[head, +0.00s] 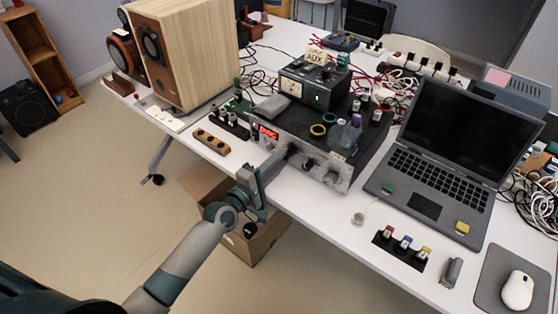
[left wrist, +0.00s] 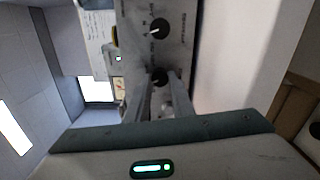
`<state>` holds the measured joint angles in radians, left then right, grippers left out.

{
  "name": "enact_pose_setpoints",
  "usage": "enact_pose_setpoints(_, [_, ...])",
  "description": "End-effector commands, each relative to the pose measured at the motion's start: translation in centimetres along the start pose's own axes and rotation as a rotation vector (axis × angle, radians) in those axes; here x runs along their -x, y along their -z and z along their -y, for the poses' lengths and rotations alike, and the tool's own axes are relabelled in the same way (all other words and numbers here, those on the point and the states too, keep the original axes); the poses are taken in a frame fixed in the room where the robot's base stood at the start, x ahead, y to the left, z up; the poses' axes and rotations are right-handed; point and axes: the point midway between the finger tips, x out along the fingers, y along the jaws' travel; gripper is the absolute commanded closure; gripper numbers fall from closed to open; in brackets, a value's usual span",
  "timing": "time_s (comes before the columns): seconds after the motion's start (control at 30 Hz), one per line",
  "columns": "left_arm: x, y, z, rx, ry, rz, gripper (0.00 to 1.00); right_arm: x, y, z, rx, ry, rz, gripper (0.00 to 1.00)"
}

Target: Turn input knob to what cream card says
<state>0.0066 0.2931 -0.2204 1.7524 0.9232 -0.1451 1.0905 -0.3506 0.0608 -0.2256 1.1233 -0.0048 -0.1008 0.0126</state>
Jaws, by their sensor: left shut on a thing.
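The cream card (head: 318,57) stands on top of the small meter unit at the back and reads "AUX". The amplifier (head: 349,172) has a red display (head: 267,133) that appears to read "Disc". My left gripper (head: 289,152) reaches the amplifier's front panel just right of the display. In the left wrist view its fingers are shut on a dark round knob (left wrist: 159,76), apparently the input knob; the fingers partly hide it and its pointer cannot be read. Another black knob (left wrist: 160,28) with a white mark is beside it. My right gripper is out of view.
An open laptop (head: 436,170) stands right of the amplifier, and a wooden speaker (head: 187,50) at the left. A wooden block with holes (head: 212,141) lies near the front edge. Rings and small bottles rest on the amplifier. A cardboard box (head: 262,240) is below the table.

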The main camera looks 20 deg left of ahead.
Motion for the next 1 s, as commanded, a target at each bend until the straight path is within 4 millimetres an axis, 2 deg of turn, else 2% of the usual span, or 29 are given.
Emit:
enact_pose_setpoints(0.4, [0.0, 0.0, -0.1, -0.395, 0.002, 0.001, 1.0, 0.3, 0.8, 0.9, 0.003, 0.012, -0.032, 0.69])
enact_pose_setpoints(0.67, [0.0, 0.0, -0.1, -0.642, 0.002, 0.001, 1.0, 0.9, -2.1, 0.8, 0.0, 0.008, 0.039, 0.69])
enact_pose_setpoints(1.0, [0.0, -0.1, -0.1, -0.964, 0.002, 0.001, 1.0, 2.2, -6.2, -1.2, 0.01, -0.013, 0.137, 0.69])
